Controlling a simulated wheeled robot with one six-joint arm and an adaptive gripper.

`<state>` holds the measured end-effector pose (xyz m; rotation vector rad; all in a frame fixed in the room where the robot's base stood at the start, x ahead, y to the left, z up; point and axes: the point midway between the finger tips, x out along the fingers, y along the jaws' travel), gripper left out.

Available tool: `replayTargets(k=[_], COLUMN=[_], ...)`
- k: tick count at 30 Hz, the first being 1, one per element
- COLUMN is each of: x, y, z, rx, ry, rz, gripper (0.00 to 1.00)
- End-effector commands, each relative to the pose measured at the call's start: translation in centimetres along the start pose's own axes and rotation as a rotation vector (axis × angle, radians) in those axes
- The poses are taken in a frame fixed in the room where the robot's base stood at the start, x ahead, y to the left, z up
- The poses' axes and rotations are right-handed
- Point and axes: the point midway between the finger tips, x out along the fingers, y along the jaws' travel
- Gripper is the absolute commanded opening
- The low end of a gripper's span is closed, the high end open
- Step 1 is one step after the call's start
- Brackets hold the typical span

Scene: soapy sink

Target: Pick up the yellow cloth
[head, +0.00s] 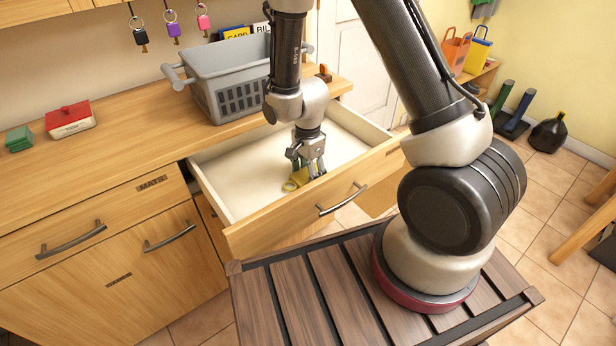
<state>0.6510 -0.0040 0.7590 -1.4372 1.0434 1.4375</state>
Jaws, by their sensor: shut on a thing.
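The yellow cloth (298,182) is a small yellow bundle inside the open drawer (233,190), close to its front panel. My gripper (316,172) points down into the drawer from above and is shut on the cloth. The fingers and the drawer front hide part of the cloth. I cannot tell whether the cloth touches the drawer floor or is slightly raised.
The drawer is otherwise bare where I can see. A grey basket (222,78) stands on the wooden counter (130,150) behind it. The drawer's raised front and sides surround my gripper.

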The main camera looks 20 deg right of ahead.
Motion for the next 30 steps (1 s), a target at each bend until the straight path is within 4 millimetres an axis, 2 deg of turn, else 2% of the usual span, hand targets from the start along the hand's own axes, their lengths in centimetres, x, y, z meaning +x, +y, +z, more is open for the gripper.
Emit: replayTargets(k=[7, 11, 14, 21, 24, 30], x=[-0.1, -0.8, -2.1, -7.2, -8.7, -10.0], y=[0.0, -0.1, -0.1, -0.1, -0.1, 0.0], z=[0.0, 0.0, 0.0, 0.0, 0.0, 0.0], rx=[0.0, 0.0, 0.0, 0.0, 0.0, 0.0], ry=[0.0, 0.0, 0.0, 0.0, 0.0, 0.0], rz=[0.0, -0.003, -0.004, -0.006, -0.004, 0.0], gripper=[0.38, 0.38, 0.38, 0.38, 0.38, 0.38])
